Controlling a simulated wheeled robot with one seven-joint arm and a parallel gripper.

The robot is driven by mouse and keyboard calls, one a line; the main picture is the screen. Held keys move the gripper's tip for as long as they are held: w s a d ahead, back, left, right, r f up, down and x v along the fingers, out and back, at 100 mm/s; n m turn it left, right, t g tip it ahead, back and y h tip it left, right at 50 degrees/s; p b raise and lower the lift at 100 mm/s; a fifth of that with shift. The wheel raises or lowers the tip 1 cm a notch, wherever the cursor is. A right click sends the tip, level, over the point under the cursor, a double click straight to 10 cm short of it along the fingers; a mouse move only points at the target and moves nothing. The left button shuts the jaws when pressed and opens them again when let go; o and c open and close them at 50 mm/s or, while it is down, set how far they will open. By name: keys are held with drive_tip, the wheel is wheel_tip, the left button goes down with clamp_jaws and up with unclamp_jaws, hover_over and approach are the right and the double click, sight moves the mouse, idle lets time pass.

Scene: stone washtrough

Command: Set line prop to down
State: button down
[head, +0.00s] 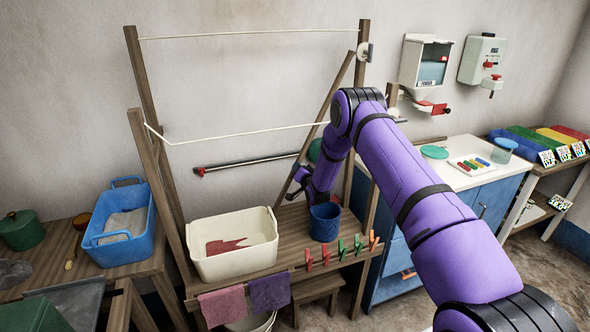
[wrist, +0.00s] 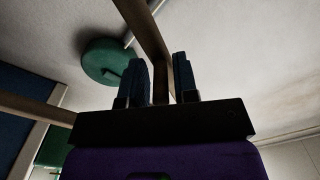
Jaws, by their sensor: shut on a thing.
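The line prop (head: 338,78) is a slim wooden pole. It leans in the rack, its top near the right post and its lower part slanting down to the left. My gripper (head: 299,178) is shut on its lower part, above the bench. In the wrist view, the wooden pole (wrist: 150,30) passes between the two dark fingers of my gripper (wrist: 161,75). A pale lower line (head: 245,134) sags across the rack. An upper line (head: 250,35) runs between the post tops. My arm hides part of the lower line's right end.
A cream basin (head: 215,262) and a blue bucket (head: 324,222) stand on the bench (head: 290,245) below my gripper. Clothespins (head: 340,249) line its front edge. A wall bar (head: 245,163) runs behind. A green round thing (wrist: 108,62) is close by in the wrist view.

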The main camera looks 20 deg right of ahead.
drive_tip(key=shift+d, duration=0.15)
drive_tip(key=c, duration=1.1)
unclamp_jaws()
drive_tip(key=shift+d+f, duration=0.1)
drive_tip(key=shift+d, duration=0.05)
drive_tip(key=shift+s, duration=0.1)
drive_tip(key=s, duration=1)
drive_tip(key=shift+s, duration=0.35)
